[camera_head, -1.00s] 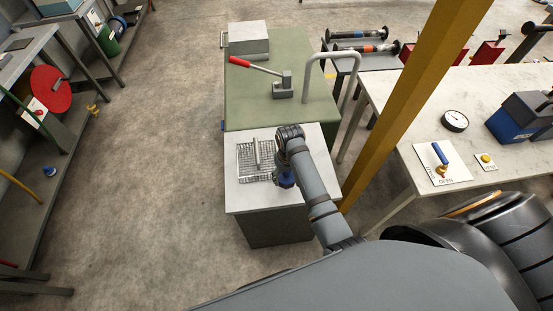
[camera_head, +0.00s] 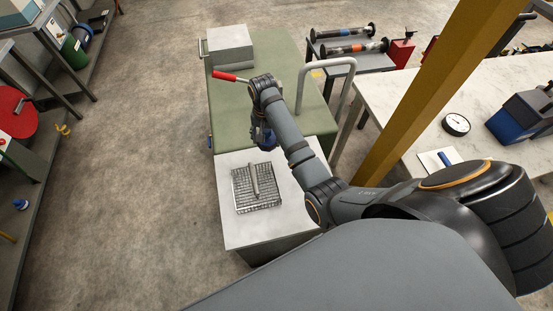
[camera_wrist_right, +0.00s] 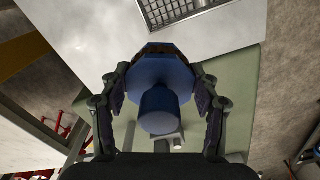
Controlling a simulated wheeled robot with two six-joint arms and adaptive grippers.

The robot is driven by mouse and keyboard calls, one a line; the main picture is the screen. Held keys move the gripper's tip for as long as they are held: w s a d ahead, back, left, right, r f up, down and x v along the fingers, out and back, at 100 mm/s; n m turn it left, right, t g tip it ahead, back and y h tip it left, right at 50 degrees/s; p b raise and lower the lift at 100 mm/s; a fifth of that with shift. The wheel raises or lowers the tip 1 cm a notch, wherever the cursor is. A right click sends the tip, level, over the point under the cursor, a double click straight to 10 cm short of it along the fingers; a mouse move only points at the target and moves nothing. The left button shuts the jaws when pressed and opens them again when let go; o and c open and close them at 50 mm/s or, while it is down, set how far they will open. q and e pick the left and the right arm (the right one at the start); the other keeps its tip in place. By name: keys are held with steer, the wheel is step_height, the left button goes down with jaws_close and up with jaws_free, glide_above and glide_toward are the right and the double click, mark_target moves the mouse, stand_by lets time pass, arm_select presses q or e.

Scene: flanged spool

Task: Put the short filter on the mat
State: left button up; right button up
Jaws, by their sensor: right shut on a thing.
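My right gripper (camera_head: 262,130) is shut on a blue piece (camera_wrist_right: 160,108), a wide faceted part with a narrower round part, seen between its fingers in the right wrist view. I take this piece for the short filter, but its length is hard to judge. It hangs above the green bench top (camera_head: 235,105), near its border with the white top (camera_head: 235,222). A square grey mesh tray (camera_head: 243,206) on the white top has a grey rod (camera_head: 255,180) on it. I cannot tell which surface is the mat. My left gripper is not in view.
A red-handled lever (camera_head: 226,76) and a grey box (camera_head: 230,45) are on the green top. A bent grey rail (camera_head: 328,64) rises at its right side. A yellow post (camera_head: 425,90) stands right of my arm, before a pale table (camera_head: 390,92).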

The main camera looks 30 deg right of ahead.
mark_target(274, 143)
steer(key=s, duration=0.2)
steer(key=d+p, duration=0.1)
steer(key=shift+s+d+f, duration=0.1)
steer(key=shift+s+f, duration=0.2)
steer(key=shift+s, duration=0.1)
steer(key=s+d+f+p, duration=0.1)
steer(key=s+f, duration=0.1)
steer(key=s+d+f+p, duration=0.1)
steer(key=s+f, duration=0.1)
steer(key=s, duration=0.1)
steer(key=s+d+f+p, duration=0.1)
steer(key=s+f, duration=0.1)
steer(key=f, duration=0.1)
steer(key=shift+s+d, duration=0.35)
steer(key=shift+d, duration=0.05)
steer(key=shift+s+f, duration=0.15)
steer(key=shift+f, duration=0.2)
steer(key=shift+s+d+f, duration=0.1)
steer(key=shift+s+f, duration=0.1)
steer(key=shift+f, duration=0.1)
steer(key=f, duration=0.3)
steer(key=shift+s+d+f, duration=0.15)
steer(key=shift+s+f, duration=0.1)
steer(key=shift+s, duration=0.05)
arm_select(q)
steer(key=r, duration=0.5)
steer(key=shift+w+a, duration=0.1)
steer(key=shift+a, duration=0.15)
arm_select(e)
steer(key=shift+w+f, duration=0.1)
